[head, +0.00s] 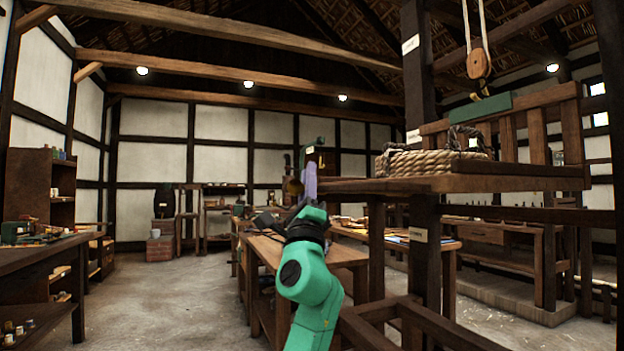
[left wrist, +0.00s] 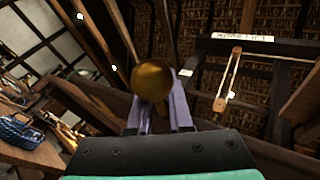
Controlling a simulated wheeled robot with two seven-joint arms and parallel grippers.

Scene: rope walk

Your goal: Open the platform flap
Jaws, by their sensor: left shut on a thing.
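My left gripper (head: 308,182) is raised on its green arm at the middle of the head view, just left of the platform edge. Its purple fingers (left wrist: 180,105) are shut on a round brass-coloured knob (left wrist: 152,80), which also shows small and dark in the head view (head: 293,188). The wooden platform (head: 480,184) stands high at the right. A slatted wooden rail (head: 540,130) with a green top piece rises behind it. I cannot tell which part is the flap, or what the knob is fixed to. My right gripper is not in view.
A thick rope coil (head: 432,162) lies on the platform, and a pulley block (head: 479,64) hangs above it. A dark post (head: 418,100) stands beside the platform. A workbench (head: 268,250) is below my left arm. Open floor (head: 170,300) lies to the left.

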